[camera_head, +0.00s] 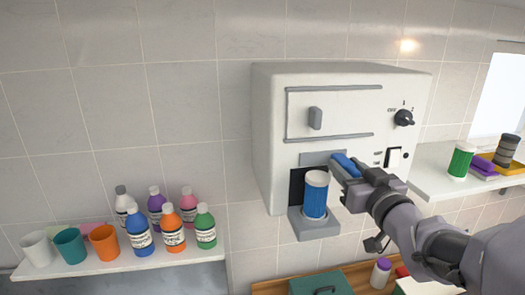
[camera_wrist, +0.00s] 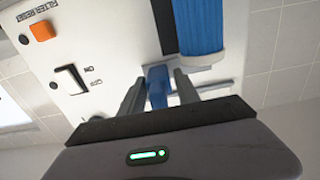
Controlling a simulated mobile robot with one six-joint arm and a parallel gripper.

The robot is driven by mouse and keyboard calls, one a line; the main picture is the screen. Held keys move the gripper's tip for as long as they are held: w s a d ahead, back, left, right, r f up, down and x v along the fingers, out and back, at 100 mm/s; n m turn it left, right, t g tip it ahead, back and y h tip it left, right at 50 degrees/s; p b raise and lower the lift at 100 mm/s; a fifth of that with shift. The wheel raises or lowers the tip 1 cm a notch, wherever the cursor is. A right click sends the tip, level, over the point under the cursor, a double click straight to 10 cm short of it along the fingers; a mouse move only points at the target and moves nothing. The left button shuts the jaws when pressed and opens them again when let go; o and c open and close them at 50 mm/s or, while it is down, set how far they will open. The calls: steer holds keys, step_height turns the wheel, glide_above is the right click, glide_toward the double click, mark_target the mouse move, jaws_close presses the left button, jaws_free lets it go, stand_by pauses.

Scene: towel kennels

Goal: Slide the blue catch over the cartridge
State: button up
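The blue catch (camera_head: 344,164) is on the front of the white machine, to the upper right of the cartridge. The cartridge (camera_head: 316,199), blue with white ends, stands upright in the grey holder (camera_head: 316,229). It also shows as a blue cylinder (camera_wrist: 202,28) at the top of the wrist view. My gripper (camera_head: 350,181) is at the machine's front, just right of the cartridge. In the wrist view my gripper's fingers (camera_wrist: 160,86) stand on both sides of the blue catch (camera_wrist: 157,75). Whether they press on it is not clear.
The white machine (camera_head: 270,130) has a sliding panel, a dial (camera_head: 403,118) and a rocker switch (camera_head: 393,157); an orange button (camera_wrist: 42,31) shows too. A left shelf (camera_head: 120,268) holds cups and bottles. A right shelf (camera_head: 440,183) holds a green canister (camera_head: 460,161).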

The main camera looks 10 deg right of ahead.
stand_by(0.3)
jaws_close()
steer(key=shift+r, duration=0.1)
stand_by(1.2)
